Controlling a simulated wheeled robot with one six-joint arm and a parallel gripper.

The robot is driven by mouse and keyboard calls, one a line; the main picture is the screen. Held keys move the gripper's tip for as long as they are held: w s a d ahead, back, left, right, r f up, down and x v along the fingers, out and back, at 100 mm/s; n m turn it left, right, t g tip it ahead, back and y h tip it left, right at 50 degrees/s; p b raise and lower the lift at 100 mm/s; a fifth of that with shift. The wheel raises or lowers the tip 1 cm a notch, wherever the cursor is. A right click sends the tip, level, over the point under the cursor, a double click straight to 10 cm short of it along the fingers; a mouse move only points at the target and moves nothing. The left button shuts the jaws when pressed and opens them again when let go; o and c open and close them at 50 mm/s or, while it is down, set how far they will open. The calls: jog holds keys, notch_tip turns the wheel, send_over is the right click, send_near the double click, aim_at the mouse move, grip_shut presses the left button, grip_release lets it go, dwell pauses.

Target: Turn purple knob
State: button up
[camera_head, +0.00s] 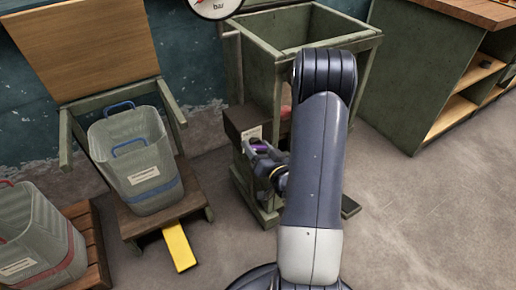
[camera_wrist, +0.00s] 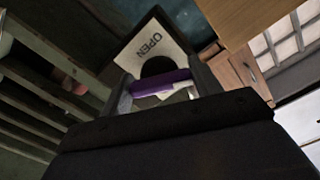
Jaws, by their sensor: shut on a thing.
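The purple knob (camera_wrist: 160,82) is a bar-shaped handle in front of a dark round opening, below a white label reading "OPEN", in the wrist view. My gripper (camera_wrist: 162,88) is shut on it, with a finger at each end of the purple bar. In the head view the purple knob (camera_head: 262,147) shows small between the jaws of my gripper (camera_head: 262,150), on the front of a green wooden hopper stand (camera_head: 264,70). My arm hides part of the stand.
A grey bin with blue handles (camera_head: 130,165) stands on a wooden seat at left, with a yellow pedal (camera_head: 178,247) below. Another bin (camera_head: 30,245) stands at lower left. A green workbench (camera_head: 425,80) is at right. Concrete floor is clear at lower right.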

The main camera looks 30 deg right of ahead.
jog(key=n+b, duration=0.2)
jog(key=b, duration=0.1)
jog(key=shift+f, duration=0.25)
jog(key=shift+r+n+b, duration=0.2)
jog(key=shift+n+b, duration=0.6)
jog(key=o, duration=1)
jog(key=shift+s, duration=0.1)
jog(key=s, duration=1)
jog(key=shift+s+d, duration=0.2)
jog(key=shift+s, duration=0.1)
